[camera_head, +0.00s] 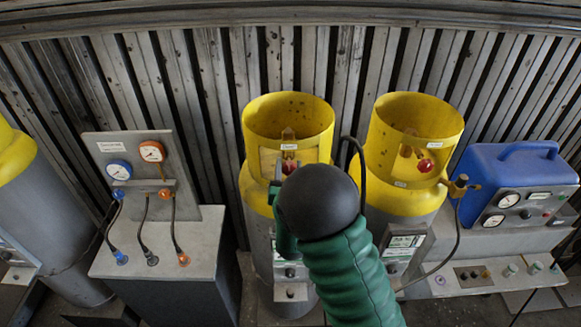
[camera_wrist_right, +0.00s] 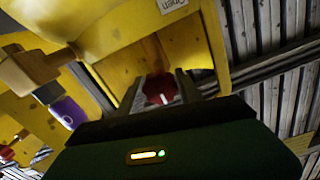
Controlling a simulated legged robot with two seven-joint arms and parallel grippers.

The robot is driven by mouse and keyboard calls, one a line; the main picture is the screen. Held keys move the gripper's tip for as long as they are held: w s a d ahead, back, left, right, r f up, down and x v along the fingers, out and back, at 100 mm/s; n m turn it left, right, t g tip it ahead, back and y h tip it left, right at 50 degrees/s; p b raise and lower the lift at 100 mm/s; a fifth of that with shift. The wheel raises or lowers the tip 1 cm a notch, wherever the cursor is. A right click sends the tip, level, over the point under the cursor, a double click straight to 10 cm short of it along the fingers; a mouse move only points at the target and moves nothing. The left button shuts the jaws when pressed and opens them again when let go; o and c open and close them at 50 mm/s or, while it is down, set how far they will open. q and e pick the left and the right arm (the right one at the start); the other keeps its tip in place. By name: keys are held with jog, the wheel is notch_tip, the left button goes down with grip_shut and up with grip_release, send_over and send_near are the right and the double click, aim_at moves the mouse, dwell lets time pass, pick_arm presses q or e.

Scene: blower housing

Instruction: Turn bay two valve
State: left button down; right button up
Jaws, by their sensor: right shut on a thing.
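Two grey cylinders with yellow collars stand side by side in the head view. The left one's collar (camera_head: 285,112) holds a red valve knob (camera_head: 290,167) in its opening. The right one's collar (camera_head: 415,125) holds another red valve knob (camera_head: 425,165). My right gripper (camera_head: 278,172) is at the left cylinder's collar, mostly hidden behind my black and green arm. In the right wrist view the gripper's two fingers (camera_wrist_right: 160,88) are closed on the red knob (camera_wrist_right: 158,92), one finger on each side. My left gripper is out of view.
A gauge panel (camera_head: 120,150) with hoses stands on a grey bench at left. A blue case with gauges (camera_head: 515,185) sits at right. A dark hose runs beside the right cylinder. Another cylinder (camera_head: 45,200) stands far left. A ribbed wall is close behind.

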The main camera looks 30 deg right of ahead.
jog(key=shift+w+a, duration=0.1)
jog(key=shift+n+b, duration=0.45)
jog(key=shift+n, duration=0.65)
jog(key=n, duration=0.2)
jog(key=shift+n, duration=0.3)
jog(key=n, duration=0.2)
jog(key=shift+r+n, duration=0.1)
jog(key=shift+n, duration=0.3)
jog(key=n, duration=0.2)
jog(key=shift+n, duration=0.4)
jog(key=n+p, duration=0.1)
jog(key=n, duration=0.4)
jog(key=shift+r+p, duration=0.1)
jog(key=shift+p, duration=0.25)
jog(key=n+p, duration=0.2)
jog(key=n, duration=0.3)
jog(key=shift+n, duration=0.4)
